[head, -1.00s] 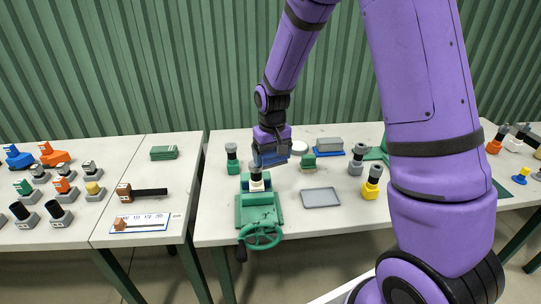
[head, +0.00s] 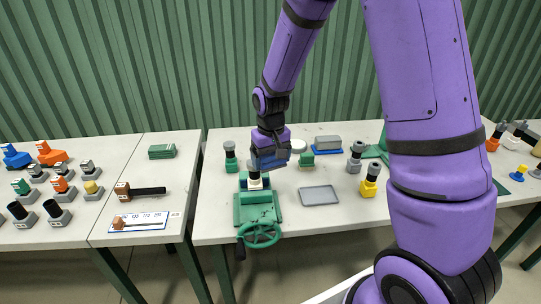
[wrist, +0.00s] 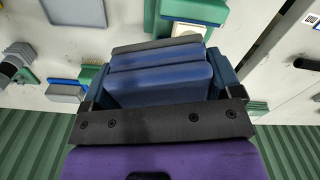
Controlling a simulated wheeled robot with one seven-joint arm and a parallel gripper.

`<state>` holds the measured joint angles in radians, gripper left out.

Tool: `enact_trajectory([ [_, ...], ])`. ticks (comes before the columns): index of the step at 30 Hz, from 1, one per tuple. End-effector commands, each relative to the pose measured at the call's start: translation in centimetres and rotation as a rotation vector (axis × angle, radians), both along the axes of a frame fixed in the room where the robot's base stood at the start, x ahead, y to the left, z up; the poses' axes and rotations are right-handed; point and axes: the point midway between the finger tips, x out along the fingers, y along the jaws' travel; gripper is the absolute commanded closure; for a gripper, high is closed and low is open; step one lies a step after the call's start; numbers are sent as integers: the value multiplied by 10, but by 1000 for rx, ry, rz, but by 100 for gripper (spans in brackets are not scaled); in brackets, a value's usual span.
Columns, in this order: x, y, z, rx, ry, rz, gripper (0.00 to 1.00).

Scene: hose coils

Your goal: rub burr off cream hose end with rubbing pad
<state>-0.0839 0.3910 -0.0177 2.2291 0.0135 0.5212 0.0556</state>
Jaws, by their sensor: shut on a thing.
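The cream hose end (head: 254,182) stands upright in a green vise (head: 257,208) with a handwheel, and a dark grey piece shows at its top. In the wrist view, part of the cream end (wrist: 185,30) shows beyond the held block. My gripper (head: 270,155) is shut on a blue block with a dark grey face, which looks like the rubbing pad (wrist: 160,80). The pad is at the upper right of the hose end in the head view. I cannot tell whether they touch. The burr is too small to make out.
A grey tray (head: 319,196) lies right of the vise. A yellow fitting (head: 369,186) stands farther right. A grey block on a blue base (head: 327,144) and a green-grey fitting (head: 230,157) stand behind. The left table (head: 100,220) holds several fittings.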

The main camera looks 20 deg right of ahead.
Motion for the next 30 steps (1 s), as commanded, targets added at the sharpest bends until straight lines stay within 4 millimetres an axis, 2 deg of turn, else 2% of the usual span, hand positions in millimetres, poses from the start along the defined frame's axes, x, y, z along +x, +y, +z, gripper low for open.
enact_trajectory([
  [30, 2, 5, 1, 0, 0, 0, 34],
])
